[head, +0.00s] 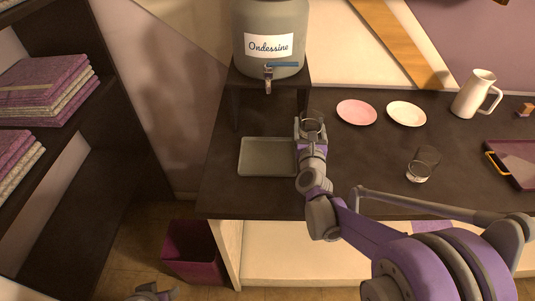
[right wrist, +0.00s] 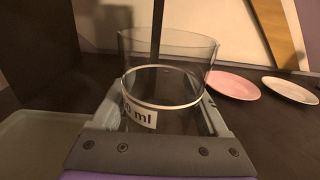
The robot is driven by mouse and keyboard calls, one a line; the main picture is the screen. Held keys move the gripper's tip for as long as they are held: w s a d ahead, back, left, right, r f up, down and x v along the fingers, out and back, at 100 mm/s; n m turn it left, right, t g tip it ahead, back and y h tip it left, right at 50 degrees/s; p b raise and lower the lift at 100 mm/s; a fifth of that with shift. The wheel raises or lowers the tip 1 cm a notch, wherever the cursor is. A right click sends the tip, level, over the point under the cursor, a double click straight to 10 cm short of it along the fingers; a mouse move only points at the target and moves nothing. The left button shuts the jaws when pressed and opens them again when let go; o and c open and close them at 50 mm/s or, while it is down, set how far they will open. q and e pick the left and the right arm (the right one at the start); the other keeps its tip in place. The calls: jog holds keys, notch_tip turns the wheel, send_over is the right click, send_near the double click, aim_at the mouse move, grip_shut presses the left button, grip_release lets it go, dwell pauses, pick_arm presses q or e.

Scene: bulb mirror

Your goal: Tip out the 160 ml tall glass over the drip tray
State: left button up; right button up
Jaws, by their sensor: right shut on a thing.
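My right gripper (head: 311,127) is shut on a clear tall glass (right wrist: 168,60). The glass stands upright between the fingers. It has a white ring and a white label, of which "0 ml" can be read; the first part is hidden. I cannot make out any liquid in it. The grey-green drip tray (head: 266,172) lies on the dark counter just left of the gripper, and its edge shows in the right wrist view (right wrist: 30,145). My left gripper (head: 152,293) shows only partly at the bottom edge, away from the counter; its jaws are unclear.
A grey dispenser (head: 268,20) labelled "Ondessine" stands on a dark stand behind the tray. A second clear glass (head: 424,164), a pink plate (head: 356,112), a white plate (head: 406,113), a white jug (head: 474,94) and a purple tray (head: 515,164) are to the right. A purple bin (head: 192,250) stands below.

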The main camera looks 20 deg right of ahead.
jog(key=shift+a+f+n+b, duration=0.4)
jog(key=shift+n+b, duration=0.25)
jog(key=shift+n, duration=0.15)
jog(key=a+r+n, duration=0.1)
jog(key=n, duration=0.1)
jog(key=r+n+t, duration=0.1)
jog(key=shift+a+n, duration=0.4)
jog(key=shift+a+f+n+t+b, duration=0.35)
jog(key=shift+a+n+t+b, duration=0.2)
jog(key=shift+n+b, duration=0.5)
jog(key=shift+a+r+n+y+p, duration=0.15)
jog(key=shift+r+n+y+p, duration=0.25)
jog(key=shift+r+n, duration=0.3)
jog(key=shift+r+n+t+y, duration=0.15)
jog(key=shift+r+n+t, duration=0.1)
jog(key=shift+n, duration=0.4)
jog(key=shift+r+n+t+y, duration=0.1)
jog(key=shift+r+n+y, duration=0.1)
jog(key=shift+n, duration=0.4)
jog(key=shift+f+n+y+b, duration=0.25)
jog(key=shift+n+b, duration=0.1)
jog(key=shift+n, duration=0.85)
jog(key=shift+w+a+r+n+t+y, duration=0.15)
jog(key=shift+r+n+t+y, duration=0.3)
jog(key=shift+n, duration=0.55)
jog(key=shift+r+p, duration=0.15)
jog(key=shift+p, duration=0.15)
